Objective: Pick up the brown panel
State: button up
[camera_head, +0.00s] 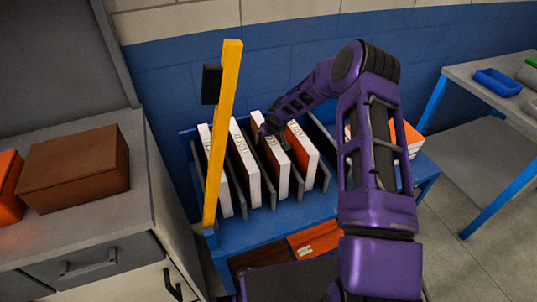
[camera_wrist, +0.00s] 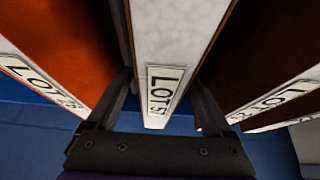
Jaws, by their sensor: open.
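A brown panel (camera_head: 264,150) with a white labelled front edge stands upright in the blue rack. My gripper (camera_head: 274,134) is at its upper part, partly covering it. In the wrist view the fingers of my open gripper (camera_wrist: 163,97) lie on either side of a panel's white edge (camera_wrist: 176,35) with a "LOT 5" label.
An orange-faced panel (camera_head: 305,145) and other panels (camera_head: 243,160) stand close on both sides. A yellow post (camera_head: 222,130) rises at the rack's left front. A brown box (camera_head: 75,170) sits on the left cabinet. A grey side table (camera_head: 490,85) stands right.

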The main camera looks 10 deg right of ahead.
jog(key=shift+w+f, duration=0.35)
jog(key=shift+f, duration=0.2)
jog(key=shift+f+b, duration=0.3)
jog(key=shift+b, duration=0.15)
dwell(0.4)
grip_shut()
jog(key=shift+r, duration=0.1)
dwell(1.2)
